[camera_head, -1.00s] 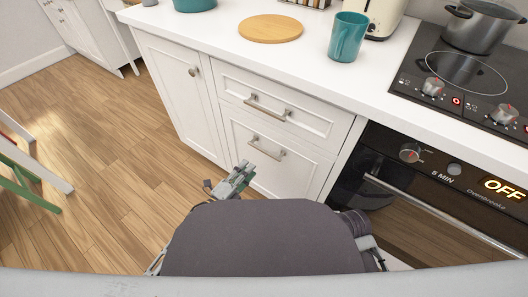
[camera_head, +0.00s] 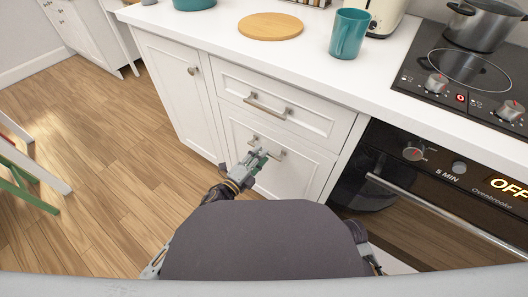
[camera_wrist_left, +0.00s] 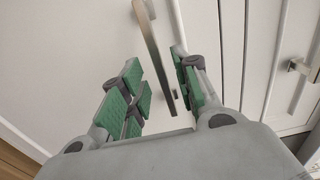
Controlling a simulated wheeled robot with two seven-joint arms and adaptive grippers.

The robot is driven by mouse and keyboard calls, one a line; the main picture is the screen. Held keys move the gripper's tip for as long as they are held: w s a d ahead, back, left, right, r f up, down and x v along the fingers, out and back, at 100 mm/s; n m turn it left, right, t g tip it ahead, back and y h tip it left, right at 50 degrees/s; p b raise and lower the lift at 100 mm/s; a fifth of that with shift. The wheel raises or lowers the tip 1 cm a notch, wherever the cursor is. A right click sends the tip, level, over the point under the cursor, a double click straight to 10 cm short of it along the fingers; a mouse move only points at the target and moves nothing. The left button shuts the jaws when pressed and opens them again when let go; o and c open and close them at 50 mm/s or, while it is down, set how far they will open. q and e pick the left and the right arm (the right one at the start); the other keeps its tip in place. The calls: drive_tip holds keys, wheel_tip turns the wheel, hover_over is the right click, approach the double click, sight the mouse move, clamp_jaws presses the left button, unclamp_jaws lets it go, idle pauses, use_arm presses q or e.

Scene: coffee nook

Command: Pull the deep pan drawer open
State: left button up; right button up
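The deep pan drawer (camera_head: 302,172) is the lower white drawer in the cabinet, and its front looks shut. Its metal bar handle (camera_head: 281,154) is partly hidden behind my left gripper (camera_head: 263,155) in the head view. In the left wrist view, the handle (camera_wrist_left: 154,55) runs between the spread green-padded fingers of my left gripper (camera_wrist_left: 161,88). That gripper is open, and I cannot tell whether a finger touches the bar. My right gripper is out of view.
The upper drawer with its own handle (camera_head: 267,108) sits just above. A cupboard door (camera_head: 180,95) is to the left and the oven (camera_head: 430,185) to the right.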

use_arm(q)
drive_tip(key=x, duration=0.2)
drive_tip(key=shift+w+d, duration=0.25)
drive_tip(key=shift+w, duration=0.05)
drive_tip(key=shift+w+d, duration=0.1)
drive_tip(key=shift+w, duration=0.05)
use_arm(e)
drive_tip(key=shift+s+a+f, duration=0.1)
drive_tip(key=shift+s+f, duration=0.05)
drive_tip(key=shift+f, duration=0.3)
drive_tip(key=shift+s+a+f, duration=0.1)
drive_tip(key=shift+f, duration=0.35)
use_arm(q)
drive_tip(key=c, duration=0.7)
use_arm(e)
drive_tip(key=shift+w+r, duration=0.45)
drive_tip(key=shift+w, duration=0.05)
